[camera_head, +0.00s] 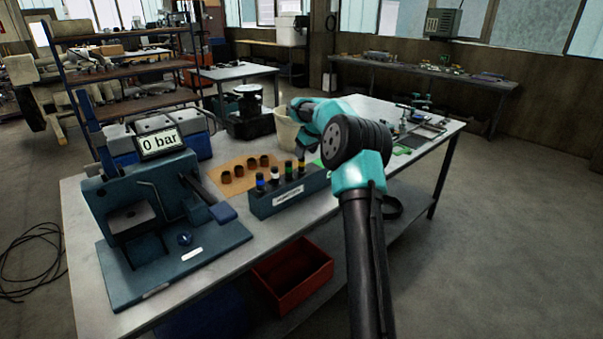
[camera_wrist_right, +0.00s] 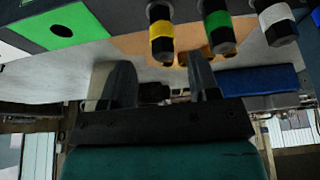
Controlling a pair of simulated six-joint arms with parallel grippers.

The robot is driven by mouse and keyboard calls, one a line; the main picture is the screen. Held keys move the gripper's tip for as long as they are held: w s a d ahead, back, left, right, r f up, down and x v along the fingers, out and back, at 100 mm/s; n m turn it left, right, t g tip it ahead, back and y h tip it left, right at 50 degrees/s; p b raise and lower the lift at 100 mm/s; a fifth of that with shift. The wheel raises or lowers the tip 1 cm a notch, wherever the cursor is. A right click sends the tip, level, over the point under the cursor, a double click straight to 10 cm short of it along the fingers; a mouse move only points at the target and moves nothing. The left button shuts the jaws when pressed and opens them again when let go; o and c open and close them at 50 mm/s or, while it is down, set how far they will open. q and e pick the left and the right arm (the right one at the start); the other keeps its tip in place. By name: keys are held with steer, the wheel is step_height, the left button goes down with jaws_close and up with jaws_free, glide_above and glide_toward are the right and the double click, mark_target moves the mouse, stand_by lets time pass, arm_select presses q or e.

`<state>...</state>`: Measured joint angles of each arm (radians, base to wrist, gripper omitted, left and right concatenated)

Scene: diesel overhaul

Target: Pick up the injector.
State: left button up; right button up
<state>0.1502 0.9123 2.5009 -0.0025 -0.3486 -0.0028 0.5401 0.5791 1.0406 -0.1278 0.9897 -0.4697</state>
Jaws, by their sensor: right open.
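Several injectors with coloured bands stand upright in a dark teal rack (camera_head: 268,204) on the bench: blue (camera_head: 260,183), white (camera_head: 275,176), green (camera_head: 288,172) and yellow (camera_head: 301,166). My right gripper (camera_head: 301,152) is just above the yellow-banded injector at the rack's right end; its fingers are hard to make out there. In the right wrist view the fingers (camera_wrist_right: 160,80) are apart with nothing held. The yellow-banded injector (camera_wrist_right: 162,32) shows beyond the gap between them, with the green-banded (camera_wrist_right: 218,28) and white-banded (camera_wrist_right: 277,20) ones to its right. My left gripper is not in view.
A test stand (camera_head: 150,200) reading "0 bar" fills the bench's left. A pale bucket (camera_head: 287,128) stands close behind my gripper. A red bin (camera_head: 292,275) is below the bench's front edge.

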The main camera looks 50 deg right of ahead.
mark_target(300, 163)
steer(key=shift+x, duration=1.05)
steer(key=shift+x, duration=2.55)
steer(key=shift+a, duration=0.15)
jaws_close()
